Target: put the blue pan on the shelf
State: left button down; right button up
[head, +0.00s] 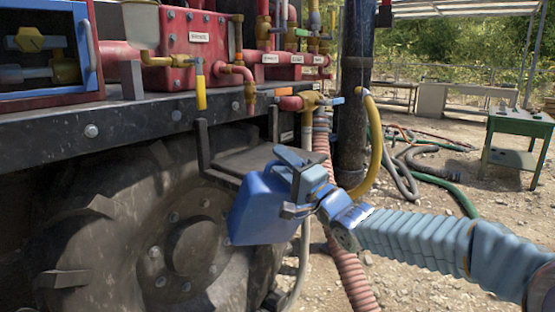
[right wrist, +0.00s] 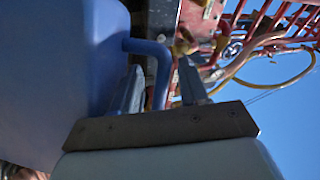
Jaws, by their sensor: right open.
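The blue pan (head: 258,212), a boxy container, is tilted in front of the truck's wheel in the head view. It also fills the left of the right wrist view (right wrist: 60,70). My right gripper (head: 291,184) is at the pan's right side. In the right wrist view the open fingers (right wrist: 160,88) stand on either side of the pan's blue handle (right wrist: 162,62), with a gap visible. A dark shelf (head: 237,163) hangs on the truck's side, just behind and above the pan. Whether the pan touches it I cannot tell. My left gripper is not in view.
The large tyre (head: 110,215) is left of the pan. Red pipework and valves (head: 185,40) are above. A dark vertical pipe (head: 352,95) and a ribbed hose (head: 345,268) stand close right of the shelf. A green table (head: 518,122) is far right.

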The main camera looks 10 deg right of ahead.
jog(key=v, duration=0.9)
jog(key=shift+s+b, duration=0.4)
jog(key=shift+b, duration=0.05)
jog(key=o, duration=1.1)
jog(key=shift+d, duration=0.1)
jog(key=shift+c, duration=0.2)
jog(key=v, duration=1.3)
jog(key=shift+s+d+f+b, duration=0.15)
jog(key=shift+s+b, duration=0.15)
jog(key=shift+b, duration=0.1)
jog(key=shift+c, duration=0.3)
grip_shut()
